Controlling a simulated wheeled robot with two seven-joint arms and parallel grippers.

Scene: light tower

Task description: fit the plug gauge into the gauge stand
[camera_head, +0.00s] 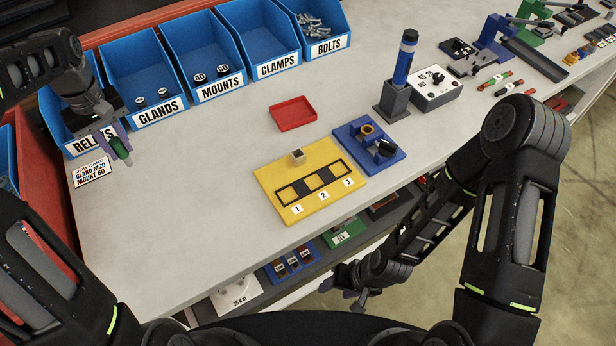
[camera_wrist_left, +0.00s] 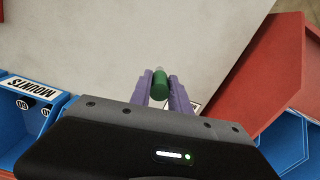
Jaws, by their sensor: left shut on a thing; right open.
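A green cylinder with a pale tip, which looks like the plug gauge (camera_head: 122,152), is held between the purple fingers of my left gripper (camera_head: 118,148). It also shows in the left wrist view (camera_wrist_left: 160,84), gripped between both fingers. The gripper is above the left part of the bench, in front of the RELAYS bin. A blue block (camera_head: 394,163) with a brass ring and a black part stands right of the bench's middle; I cannot tell whether it is the gauge stand. My right gripper (camera_head: 354,296) is open and empty, low in front of the bench edge.
A yellow board (camera_head: 268,178) with numbered slots carries a small block. A red tray (camera_head: 293,113), a grey holder (camera_head: 392,100) with a blue cylinder and a grey switch box (camera_head: 437,88) stand behind. Blue bins (camera_head: 205,55) line the back. The bench's left middle is clear.

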